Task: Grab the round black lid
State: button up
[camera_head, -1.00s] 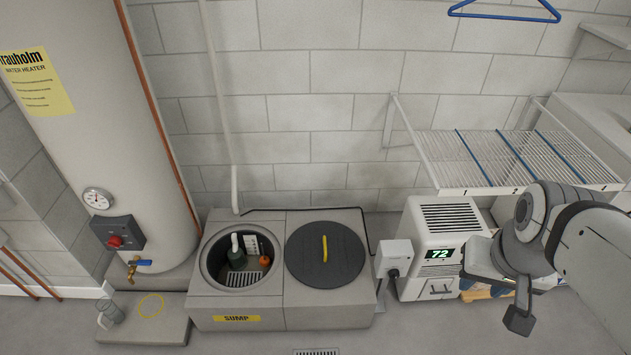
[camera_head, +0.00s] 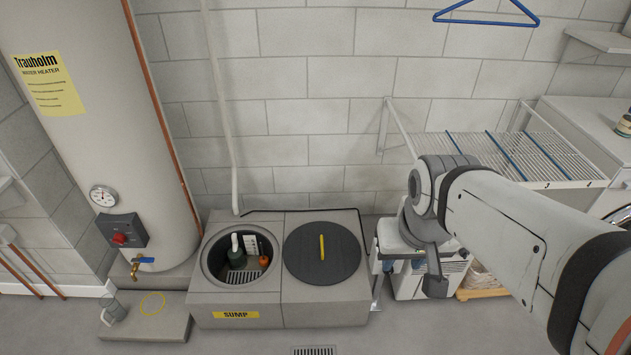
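The round black lid (camera_head: 306,262) lies flat on the right half of the grey sump box (camera_head: 325,312). A yellow bar handle (camera_head: 322,248) stands out on its top. My gripper (camera_head: 402,266) is to the right of the lid, in front of the white dehumidifier, and apart from the lid in the picture. Its two small fingertips show with a gap between them, and nothing shows between them. My arm hides part of the dehumidifier.
Left of the lid is an open round sump pit (camera_head: 240,279) with a pump and an orange float. The water heater (camera_head: 105,130) stands farther left. A wire shelf (camera_head: 500,158) is on the wall at right. A floor drain (camera_head: 314,350) is in front.

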aim_at(317, 254)
jog(key=z, duration=0.05)
jog(key=i, duration=1)
jog(key=u, duration=0.05)
